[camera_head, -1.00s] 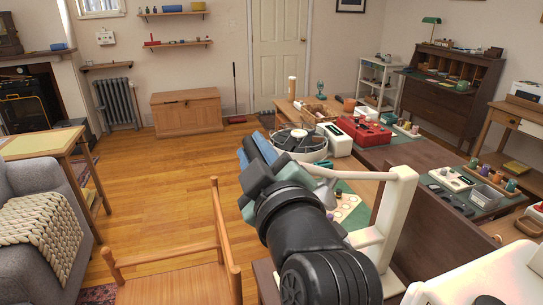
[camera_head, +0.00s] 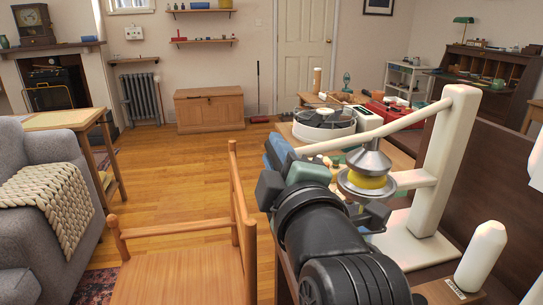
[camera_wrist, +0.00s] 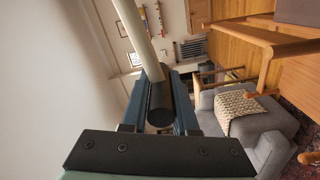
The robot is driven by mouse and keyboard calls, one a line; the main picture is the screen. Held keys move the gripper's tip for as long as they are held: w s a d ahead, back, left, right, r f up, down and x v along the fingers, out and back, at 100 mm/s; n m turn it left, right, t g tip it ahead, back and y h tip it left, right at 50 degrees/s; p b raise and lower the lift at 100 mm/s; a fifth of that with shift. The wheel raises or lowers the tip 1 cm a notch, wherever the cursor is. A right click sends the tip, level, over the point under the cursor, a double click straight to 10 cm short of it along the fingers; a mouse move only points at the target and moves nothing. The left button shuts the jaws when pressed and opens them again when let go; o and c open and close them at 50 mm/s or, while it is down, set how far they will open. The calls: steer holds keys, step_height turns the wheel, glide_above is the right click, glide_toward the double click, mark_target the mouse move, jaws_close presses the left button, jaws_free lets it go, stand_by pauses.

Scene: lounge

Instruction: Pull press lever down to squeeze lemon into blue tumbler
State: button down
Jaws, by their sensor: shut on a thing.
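The cream-white press (camera_head: 440,165) stands at the right in the head view. Its lever (camera_head: 400,122) slopes down leftward from the top of the post to my gripper (camera_head: 281,152). A metal cone (camera_head: 367,160) hangs below the lever, and the yellow lemon (camera_head: 364,181) shows directly under it, in or over a metal cup. In the wrist view my blue fingers are shut around the lever's black grip (camera_wrist: 160,108), with the pale lever rod (camera_wrist: 135,35) running away from it. The blue tumbler is not visible; my arm covers the area below the lemon.
A wooden chair (camera_head: 190,270) stands close at left, and a grey sofa (camera_head: 45,180) is beyond it. A white round-ended object (camera_head: 482,255) stands at the right front. A round white container (camera_head: 325,125) is behind my gripper. Open floor lies left of the table.

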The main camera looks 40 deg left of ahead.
steer(key=shift+w+d+f+b, duration=0.15)
steer(key=shift+f+b, duration=0.1)
steer(key=shift+f, duration=0.2)
steer(key=shift+w+d+f+b, duration=0.1)
steer(key=shift+f+b, duration=0.15)
steer(key=shift+f, duration=0.15)
steer(key=shift+w+f, duration=0.1)
steer(key=shift+f, duration=0.05)
steer(key=c, duration=0.7)
jaws_free()
steer(key=shift+d, duration=0.1)
steer(key=shift+s+d, duration=0.35)
steer(key=v, duration=1.1)
stand_by(1.8)
